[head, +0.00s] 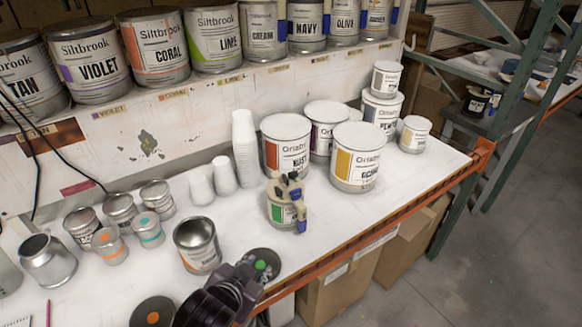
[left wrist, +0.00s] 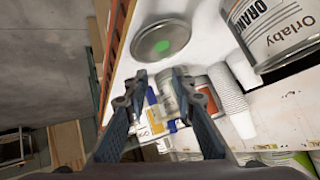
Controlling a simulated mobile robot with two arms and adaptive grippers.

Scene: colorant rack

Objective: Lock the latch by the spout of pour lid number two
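A tan pour lid with blue latches (head: 286,190) sits on a can with a green label (head: 280,213), near the front edge of the white table. A number on the lid is too small to read. Its blue parts also show in the left wrist view (left wrist: 151,97), beyond my fingers and partly hidden by them. My left gripper (head: 252,278) is in front of this can and apart from it, over the table edge. In the left wrist view my left gripper (left wrist: 160,80) has its fingers apart, with nothing held. My right gripper is not in view.
A flat lid with a green dot (head: 263,264) lies beside my left gripper. An open can (head: 197,246) stands to the left. Paper cups (head: 244,150) and large labelled cans (head: 285,146) stand behind the pour lid. An orange rail (head: 390,220) runs along the table's front edge.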

